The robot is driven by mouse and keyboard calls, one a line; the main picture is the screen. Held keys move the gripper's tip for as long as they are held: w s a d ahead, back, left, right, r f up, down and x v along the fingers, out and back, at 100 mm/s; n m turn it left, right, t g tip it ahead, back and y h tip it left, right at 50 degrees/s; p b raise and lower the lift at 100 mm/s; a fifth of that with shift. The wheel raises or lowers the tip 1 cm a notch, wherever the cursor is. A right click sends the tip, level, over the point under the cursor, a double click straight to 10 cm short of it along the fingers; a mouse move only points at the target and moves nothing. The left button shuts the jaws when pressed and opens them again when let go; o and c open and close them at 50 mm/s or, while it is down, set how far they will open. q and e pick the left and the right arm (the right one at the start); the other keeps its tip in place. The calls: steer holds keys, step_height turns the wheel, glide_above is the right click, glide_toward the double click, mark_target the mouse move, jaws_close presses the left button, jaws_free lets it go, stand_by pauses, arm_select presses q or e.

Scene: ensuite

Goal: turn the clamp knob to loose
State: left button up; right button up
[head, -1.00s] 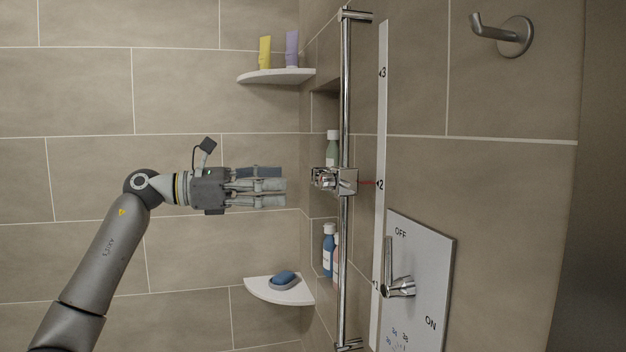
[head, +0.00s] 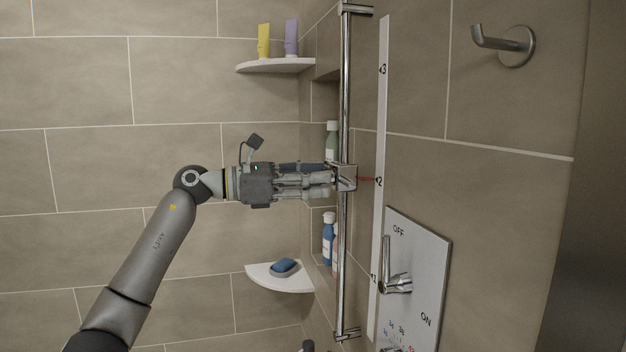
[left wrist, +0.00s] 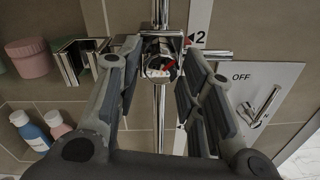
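The clamp (head: 348,178) is a chrome block on the vertical rail (head: 344,105), level with the 2 on the white scale. Its round chrome knob (left wrist: 158,68) faces me in the left wrist view, with a red mark on it. My left gripper (head: 331,180) points right at the clamp and covers the knob in the head view. In the left wrist view its fingers are apart, one on each side of the knob. Gaps seem to show beside the knob; I cannot tell whether either finger touches it. My right gripper is not identifiable.
A control plate (head: 427,262) with a lever (head: 393,283) is on the wall right of the rail. Corner shelves stand behind: the upper (head: 275,66) holds two tubes, the lower (head: 285,280) a blue soap. Bottles (head: 328,237) stand in the niche. A hook (head: 512,43) is upper right.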

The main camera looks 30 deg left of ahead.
arm_select(q)
steer(key=c, duration=0.5)
steer(key=n+p, duration=0.4)
steer(key=n, duration=0.5)
steer(key=n+p, duration=0.4)
steer(key=n, duration=0.5)
steer(key=shift+s+d+r+t+p, duration=0.15)
steer(key=shift+t+p, duration=0.25)
steer(key=shift+n, duration=0.3)
steer(key=o, duration=1)
